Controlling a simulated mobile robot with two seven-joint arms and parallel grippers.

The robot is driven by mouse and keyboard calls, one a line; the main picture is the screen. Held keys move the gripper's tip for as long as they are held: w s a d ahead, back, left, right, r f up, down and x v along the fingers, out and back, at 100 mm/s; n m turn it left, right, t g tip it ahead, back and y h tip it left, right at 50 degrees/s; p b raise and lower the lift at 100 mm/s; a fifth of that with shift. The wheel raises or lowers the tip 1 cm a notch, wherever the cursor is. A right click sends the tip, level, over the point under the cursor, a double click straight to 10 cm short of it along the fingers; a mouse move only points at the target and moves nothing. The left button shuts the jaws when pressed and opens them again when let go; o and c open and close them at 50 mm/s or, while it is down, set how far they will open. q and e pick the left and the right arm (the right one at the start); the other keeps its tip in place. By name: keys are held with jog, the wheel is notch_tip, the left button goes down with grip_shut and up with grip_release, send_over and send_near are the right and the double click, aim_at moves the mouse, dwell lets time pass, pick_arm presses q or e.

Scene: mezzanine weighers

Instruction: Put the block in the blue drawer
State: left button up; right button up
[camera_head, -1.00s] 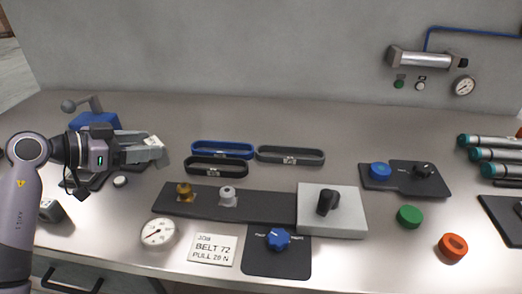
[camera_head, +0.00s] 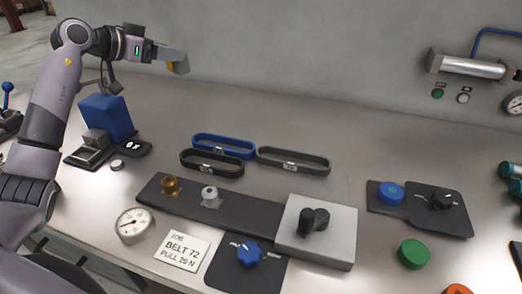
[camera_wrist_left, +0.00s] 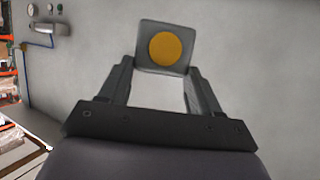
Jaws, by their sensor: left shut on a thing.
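A grey block with an orange round face (camera_wrist_left: 163,47) sits between the fingertips of my left gripper (camera_wrist_left: 162,68) in the left wrist view. In the head view, my left gripper (camera_head: 168,54) is raised at the upper left, in front of the wall. It is shut on the block (camera_head: 171,66), of which only a small orange and grey part shows. The block is well above the bench top. I see no blue drawer in either view now. My right gripper is not in view.
A blue-bodied device (camera_head: 105,117) with a small display stands on the bench below my left arm. Belt loops (camera_head: 225,144), a dial gauge (camera_head: 134,225), a job card (camera_head: 183,249) and a grey knob box (camera_head: 315,230) lie further right. The back of the bench is clear.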

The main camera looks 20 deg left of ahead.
pick_arm(q)
jog(key=f, duration=0.6)
jog(key=f+b, duration=0.1)
jog(key=f, duration=0.5)
jog(key=f+b, duration=0.1)
jog(key=f, duration=0.5)
jog(key=shift+w+a+f, duration=0.2)
jog(key=shift+w+f, duration=0.1)
jog(key=shift+w, duration=0.1)
jog(key=shift+f, duration=0.2)
jog(key=o, duration=1.3)
jog(key=shift+f, duration=0.2)
